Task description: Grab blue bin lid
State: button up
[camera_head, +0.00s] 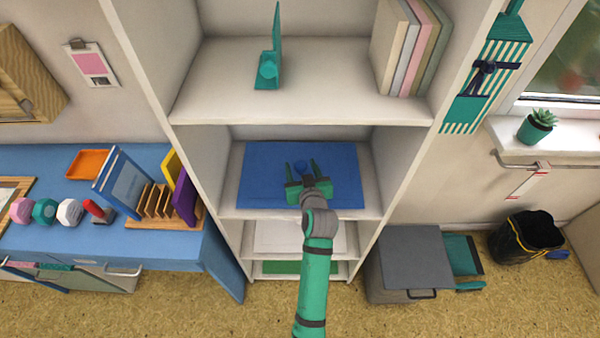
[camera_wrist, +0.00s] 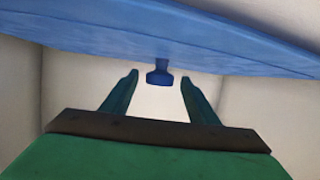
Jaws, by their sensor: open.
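The blue bin lid (camera_head: 342,185) is a flat blue panel on the middle shelf. It spans the top of the wrist view (camera_wrist: 200,32) as a thin slab. Its small blue knob (camera_head: 302,167) shows between my fingertips, and also in the wrist view (camera_wrist: 159,77), where gaps show on both sides of it. My gripper (camera_head: 302,168) reaches into the shelf from the front, over the lid. Its two green fingers are open and empty in the wrist view (camera_wrist: 159,82). I cannot tell whether the fingertips are level with the knob in depth.
Shelf side walls stand left and right of the lid. The upper shelf board (camera_head: 300,105) lies above, with several books (camera_head: 405,50) and a green bookend (camera_head: 275,55). A blue desk (camera_head: 150,250) is at left. A grey-lidded box (camera_head: 410,258) and black bin (camera_head: 528,232) stand at right.

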jog(key=shift+x, duration=0.75)
jog(key=shift+d+r, duration=0.1)
jog(key=shift+d, duration=0.25)
jog(key=shift+c, duration=1.3)
jog(key=shift+s+a, duration=0.1)
jog(key=shift+a, duration=0.15)
jog(key=c, duration=1)
jog(key=shift+a, duration=0.2)
jog(key=shift+c, duration=0.2)
jog(key=shift+d+r, duration=0.1)
jog(key=shift+d, duration=0.05)
